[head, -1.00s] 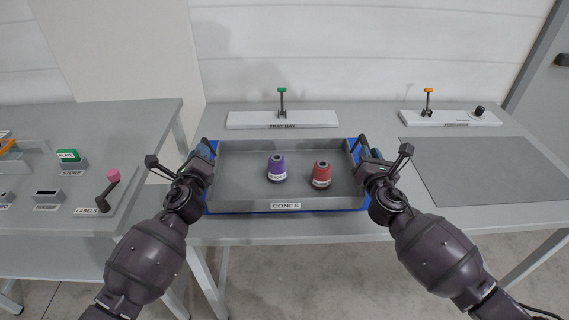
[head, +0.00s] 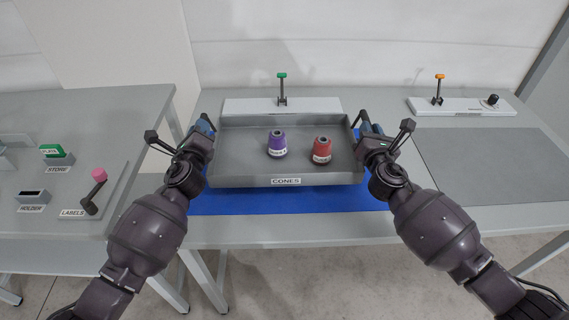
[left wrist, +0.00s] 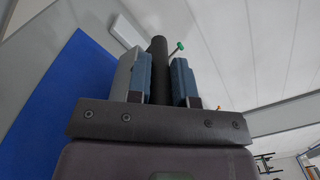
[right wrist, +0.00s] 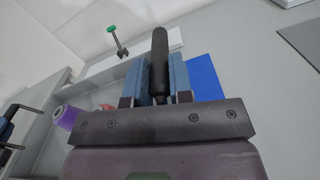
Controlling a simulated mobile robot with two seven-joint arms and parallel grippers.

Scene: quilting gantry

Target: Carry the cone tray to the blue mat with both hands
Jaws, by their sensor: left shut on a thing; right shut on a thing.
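The grey cone tray (head: 230,181), labelled CONES, is level and holds a purple cone (head: 277,144) and a red cone (head: 321,150), both upright. My left gripper (head: 204,126) is shut on the tray's left handle, a black bar (left wrist: 159,70) between its fingers in the left wrist view. My right gripper (head: 367,129) is shut on the right handle, also a black bar (right wrist: 160,65) in the right wrist view. The blue mat (head: 290,202) shows in front of the tray. The tray hides the mat's back part. I cannot tell how large any gap beneath the tray is.
A white panel with a green-topped lever (head: 282,88) stands right behind the tray. Another panel (head: 465,106) with an orange-topped lever and a black knob is at the back right. A bare grey pad (head: 490,160) lies right. A side table (head: 110,120) at left holds labelled fixtures.

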